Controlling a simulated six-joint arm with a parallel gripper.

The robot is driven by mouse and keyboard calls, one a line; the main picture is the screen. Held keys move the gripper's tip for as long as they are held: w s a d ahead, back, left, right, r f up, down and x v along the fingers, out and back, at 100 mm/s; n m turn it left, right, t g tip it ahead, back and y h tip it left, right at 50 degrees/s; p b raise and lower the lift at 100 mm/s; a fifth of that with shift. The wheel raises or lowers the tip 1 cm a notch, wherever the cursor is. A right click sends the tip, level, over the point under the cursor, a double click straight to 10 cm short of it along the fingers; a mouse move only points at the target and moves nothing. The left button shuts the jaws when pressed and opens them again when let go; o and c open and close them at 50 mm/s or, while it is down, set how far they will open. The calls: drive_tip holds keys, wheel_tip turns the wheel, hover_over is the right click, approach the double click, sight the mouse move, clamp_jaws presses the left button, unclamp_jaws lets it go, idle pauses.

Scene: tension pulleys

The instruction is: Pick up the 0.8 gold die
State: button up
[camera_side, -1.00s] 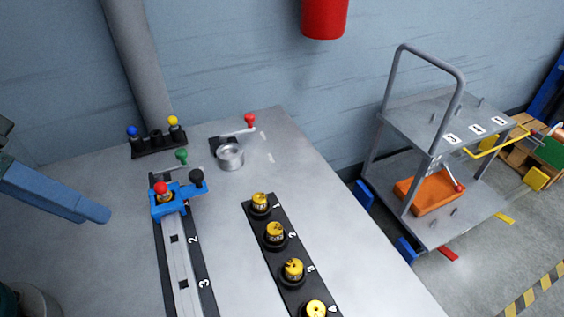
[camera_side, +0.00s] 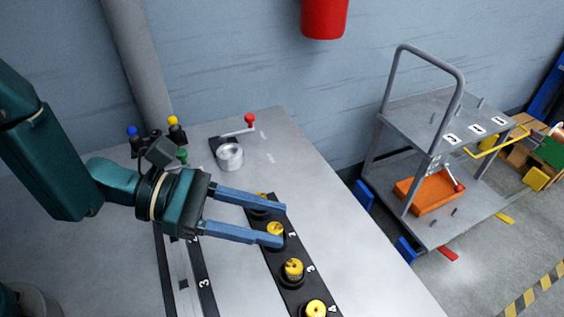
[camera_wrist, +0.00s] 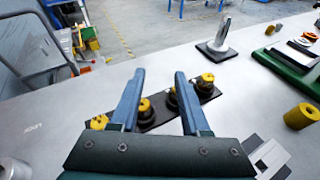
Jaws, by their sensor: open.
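Several gold dies stand in a row on a black numbered rack (camera_side: 268,262). In the side view, the die at slot 2 (camera_side: 275,229) is partly behind my lower finger, and the slot 1 die is mostly hidden by the upper finger. The slot 3 die (camera_side: 293,268) and slot 4 die (camera_side: 316,308) show clearly. I cannot read which die is 0.8. My gripper (camera_side: 284,223) is open and empty, its fingers reaching over the rack's far end.
A silver cup (camera_side: 230,156) and a red-knobbed lever (camera_side: 250,119) stand behind the rack. A numbered rail (camera_side: 183,280) lies left of it. Table right of the rack is clear.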

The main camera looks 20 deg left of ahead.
sight(286, 265)
drive_tip(key=shift+g+y, duration=0.4)
drive_tip(key=shift+g, duration=0.4)
drive_tip(key=s+f, duration=0.2)
drive_tip(key=f, duration=0.2)
drive_tip(key=shift+s+d+f, duration=0.25)
drive_tip(key=shift+s+d, duration=0.15)
drive_tip(key=shift+x, duration=2.5)
drive_tip(key=shift+r, duration=0.1)
clamp_jaws()
